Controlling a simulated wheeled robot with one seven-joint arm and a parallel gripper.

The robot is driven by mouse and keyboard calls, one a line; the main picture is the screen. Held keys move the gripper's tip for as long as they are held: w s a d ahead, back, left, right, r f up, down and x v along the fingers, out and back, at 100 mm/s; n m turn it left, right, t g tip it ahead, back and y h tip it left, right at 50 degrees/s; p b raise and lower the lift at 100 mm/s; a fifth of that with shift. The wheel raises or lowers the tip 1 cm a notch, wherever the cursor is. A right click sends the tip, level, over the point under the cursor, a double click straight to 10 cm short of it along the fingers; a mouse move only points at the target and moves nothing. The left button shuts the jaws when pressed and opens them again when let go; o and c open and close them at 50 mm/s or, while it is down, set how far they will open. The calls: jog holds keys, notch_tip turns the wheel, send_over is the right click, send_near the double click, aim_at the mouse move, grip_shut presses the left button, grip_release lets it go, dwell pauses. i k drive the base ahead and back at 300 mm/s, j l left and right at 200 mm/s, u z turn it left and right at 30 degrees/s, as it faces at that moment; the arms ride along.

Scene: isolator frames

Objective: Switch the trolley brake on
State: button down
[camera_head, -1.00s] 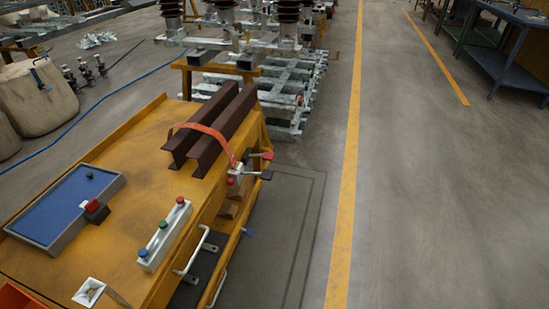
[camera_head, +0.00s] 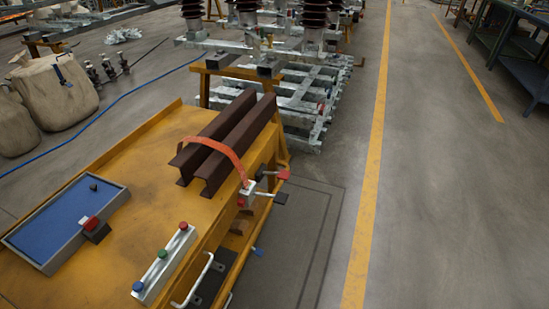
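The yellow trolley (camera_head: 150,160) fills the lower left of the head view. At its right edge sits a small pale block (camera_head: 247,195) with two short levers, one with a red end (camera_head: 283,175) and one with a black end (camera_head: 280,198). A small blue-ended part (camera_head: 257,251) shows lower on the trolley's right side. I cannot tell which of these is the brake, or its state. My gripper is not in view.
On the trolley are brown steel channels (camera_head: 236,135) under an orange strap, a blue-lined tray (camera_head: 68,218) and a button box (camera_head: 166,263). Metal frames (camera_head: 315,95) stand behind.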

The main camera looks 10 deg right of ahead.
aim_at(284, 174)
jog(key=i+l+u, duration=0.1)
jog(key=i+l, duration=0.15)
jog(key=i+l+u, duration=0.15)
jog(key=l, duration=0.25)
jog(key=i+l+u, duration=0.1)
jog(key=i+l, duration=0.2)
jog(key=i+l+u, duration=0.15)
jog(key=l, duration=0.25)
jog(key=i+l+u, duration=0.1)
jog(key=i+l, duration=0.15)
jog(key=l, duration=0.15)
